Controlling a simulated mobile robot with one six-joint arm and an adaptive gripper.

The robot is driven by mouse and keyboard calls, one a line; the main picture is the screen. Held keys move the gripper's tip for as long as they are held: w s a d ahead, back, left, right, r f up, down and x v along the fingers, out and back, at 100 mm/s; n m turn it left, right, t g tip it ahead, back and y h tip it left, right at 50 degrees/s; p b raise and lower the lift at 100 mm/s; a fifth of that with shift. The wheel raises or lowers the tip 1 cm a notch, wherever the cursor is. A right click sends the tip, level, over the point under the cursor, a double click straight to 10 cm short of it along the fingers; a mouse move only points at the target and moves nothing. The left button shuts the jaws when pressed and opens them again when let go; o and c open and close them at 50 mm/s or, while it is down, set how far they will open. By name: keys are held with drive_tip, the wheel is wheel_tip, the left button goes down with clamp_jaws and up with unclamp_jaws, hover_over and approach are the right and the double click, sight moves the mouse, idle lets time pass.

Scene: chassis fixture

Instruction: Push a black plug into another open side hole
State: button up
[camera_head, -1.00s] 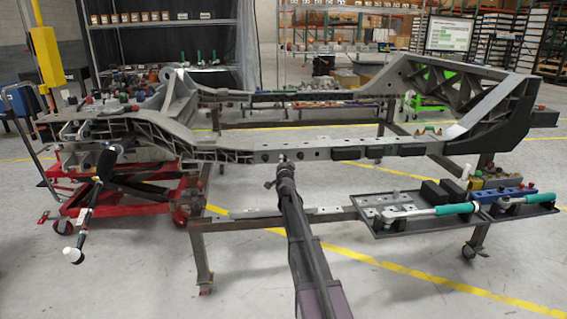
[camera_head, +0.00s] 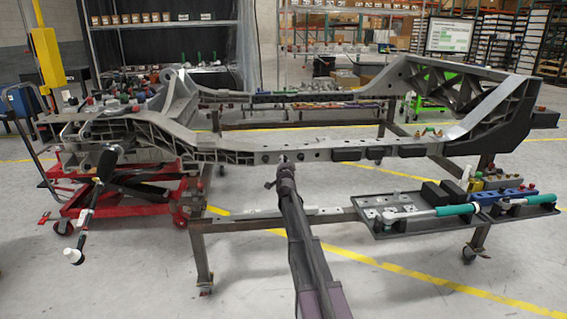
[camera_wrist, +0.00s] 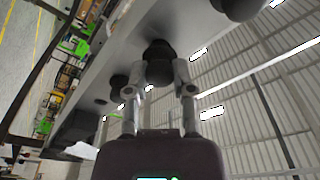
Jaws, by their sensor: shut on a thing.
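The chassis side rail (camera_head: 300,150) runs across the middle of the head view, with small dark spots along its side face. My gripper (camera_head: 284,160) is at this face, left of the black blocks on the rail. In the wrist view, my gripper (camera_wrist: 160,76) is shut on a black plug (camera_wrist: 159,50). The plug is up against the rail face (camera_wrist: 105,62); its far end is hidden, so I cannot tell how deep it sits in a hole. Another black plug (camera_wrist: 118,84) sits in the rail to the left, and a dark round part (camera_wrist: 237,7) shows at the top.
A black tray (camera_head: 385,232) with green-handled tools stands on the lower frame at the right. A red cart (camera_head: 110,207) is under the chassis at the left.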

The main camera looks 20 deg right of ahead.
drive_tip(key=shift+w+d, duration=0.2)
drive_tip(key=shift+w, duration=0.4)
drive_tip(key=o, duration=0.8)
drive_tip(key=shift+o, duration=0.2)
drive_tip(key=shift+s, duration=0.15)
drive_tip(key=r+v, duration=0.1)
drive_tip(key=v, duration=0.8)
drive_tip(key=shift+s+d, duration=0.15)
drive_tip(key=shift+d, duration=0.25)
